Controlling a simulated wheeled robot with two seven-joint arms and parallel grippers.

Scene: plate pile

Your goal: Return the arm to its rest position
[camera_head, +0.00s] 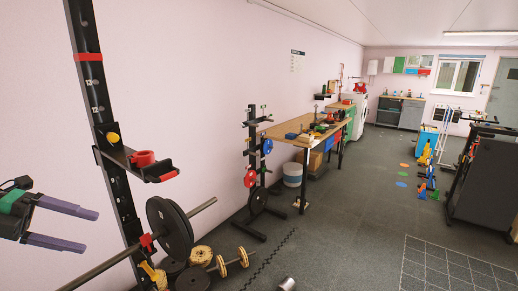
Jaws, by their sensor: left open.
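My left gripper (86,228) comes in from the left edge with its two purple fingers apart and nothing between them. It hangs in the air to the left of a black rack upright (105,125). A barbell with a black plate (168,230) is at the rack, to the right of and a little below my gripper. A red clamp-like piece (143,158) sits on the rack's bracket. My right gripper does not show.
Loose plates (200,255) and a dumbbell lie on the floor by the rack. A plate stand (254,165) and a wooden workbench (290,127) are along the wall. A dark cabinet (487,185) is at the right. The middle floor is mostly clear.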

